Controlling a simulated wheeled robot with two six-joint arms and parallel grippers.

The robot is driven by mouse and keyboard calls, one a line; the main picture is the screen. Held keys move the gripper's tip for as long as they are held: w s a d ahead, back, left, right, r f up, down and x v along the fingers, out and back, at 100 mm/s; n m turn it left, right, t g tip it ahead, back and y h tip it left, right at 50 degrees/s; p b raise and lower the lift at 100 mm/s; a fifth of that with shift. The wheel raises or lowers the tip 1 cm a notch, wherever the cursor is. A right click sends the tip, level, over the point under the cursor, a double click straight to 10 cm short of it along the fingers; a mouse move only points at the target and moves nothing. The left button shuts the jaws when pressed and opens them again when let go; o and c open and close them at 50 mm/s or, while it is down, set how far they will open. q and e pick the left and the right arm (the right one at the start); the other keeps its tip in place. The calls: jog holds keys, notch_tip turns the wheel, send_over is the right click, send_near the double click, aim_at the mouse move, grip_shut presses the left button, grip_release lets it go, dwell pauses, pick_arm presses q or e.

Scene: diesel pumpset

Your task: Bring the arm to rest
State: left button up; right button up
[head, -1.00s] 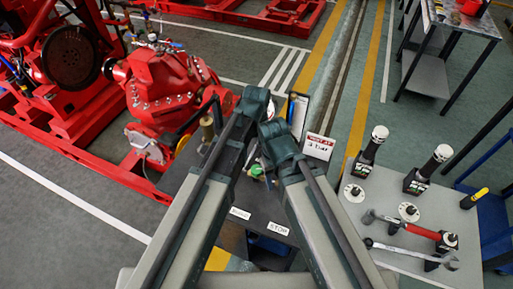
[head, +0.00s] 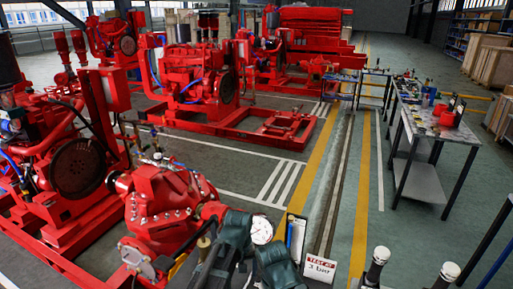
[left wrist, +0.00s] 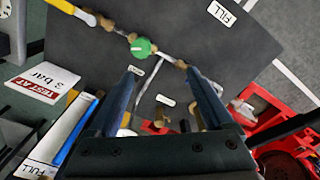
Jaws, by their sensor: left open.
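My left gripper (left wrist: 163,88) is open in the left wrist view, with nothing between its two dark fingers. It points at a dark bench top (left wrist: 220,62) carrying a thin pipe and a green valve knob (left wrist: 141,47); the knob lies beyond the fingertips and appears clear of them. Whether the fingers touch the pipe or small brass fittings near them I cannot tell. In the head view only upper parts of my arms show at the bottom centre, and the left gripper cannot be made out clearly. My right gripper is not seen.
A red pump (head: 165,208) is at left. A metal worktable (head: 422,181) stands at right. The striped floor between is clear.

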pick_arm(q)
jog(key=s+a+m, duration=0.3)
jog(key=s+a, duration=0.3)
jog(key=a, duration=0.7)
jog(key=s+d+m+y, duration=0.1)
jog(key=s+d+m, duration=0.2)
jog(key=s+d, duration=0.3)
jog(key=d, duration=0.5)
jog(key=shift+d, duration=0.3)
jog(key=shift+f, duration=0.1)
